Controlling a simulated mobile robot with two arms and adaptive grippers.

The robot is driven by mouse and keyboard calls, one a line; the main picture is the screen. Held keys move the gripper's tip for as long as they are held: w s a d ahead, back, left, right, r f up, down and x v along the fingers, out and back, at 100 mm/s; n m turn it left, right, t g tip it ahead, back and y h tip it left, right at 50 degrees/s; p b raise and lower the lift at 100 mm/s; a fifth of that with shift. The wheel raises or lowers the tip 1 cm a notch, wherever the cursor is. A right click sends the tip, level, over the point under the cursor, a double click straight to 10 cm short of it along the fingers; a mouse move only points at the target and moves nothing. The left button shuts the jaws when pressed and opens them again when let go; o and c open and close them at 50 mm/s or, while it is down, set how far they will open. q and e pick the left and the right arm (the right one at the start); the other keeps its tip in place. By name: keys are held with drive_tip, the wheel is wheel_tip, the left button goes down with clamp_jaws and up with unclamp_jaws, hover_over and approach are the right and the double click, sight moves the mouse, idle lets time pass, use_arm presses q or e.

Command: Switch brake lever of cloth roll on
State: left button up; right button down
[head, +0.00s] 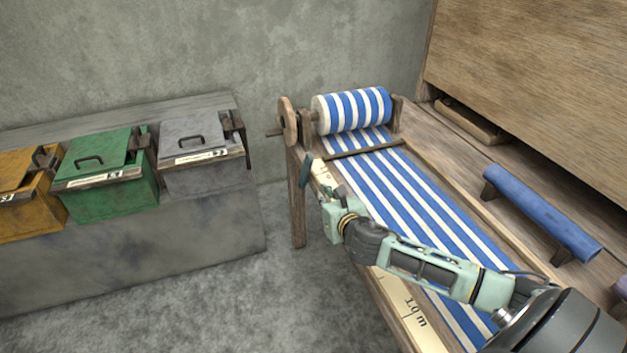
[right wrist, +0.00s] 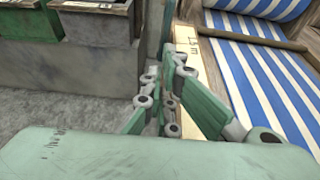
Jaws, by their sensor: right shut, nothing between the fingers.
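The cloth roll (head: 352,110), wound with blue and white striped cloth, sits at the far end of the loom; part of it shows in the right wrist view (right wrist: 265,6). A dark grey-green lever (head: 305,170), which looks like the brake lever, stands at the loom's left side below the roll. A grey-green upright piece in the right wrist view (right wrist: 157,28) appears to be the same lever. My right gripper (head: 323,192) is shut and empty, close to the right of the lever; contact cannot be told. Its fingers also show in the right wrist view (right wrist: 170,62). My left gripper is out of view.
A wooden wheel (head: 288,122) is beside the roll. A measuring strip (head: 398,296) runs along the loom's left edge. Yellow (head: 28,208), green (head: 110,190) and grey (head: 203,168) lidded bins stand on a stone ledge at left. Bare floor lies between ledge and loom.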

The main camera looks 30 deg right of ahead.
approach(305, 172)
wheel_tip(305, 172, down, 3)
drive_tip(key=shift+w+d+r+p, duration=0.15)
drive_tip(key=shift+w+r+p, duration=0.05)
drive_tip(key=shift+w+r, duration=0.35)
drive_tip(key=shift+w+d+r+p, duration=0.15)
drive_tip(key=shift+w+d+r, duration=0.05)
drive_tip(key=shift+w+r, duration=0.35)
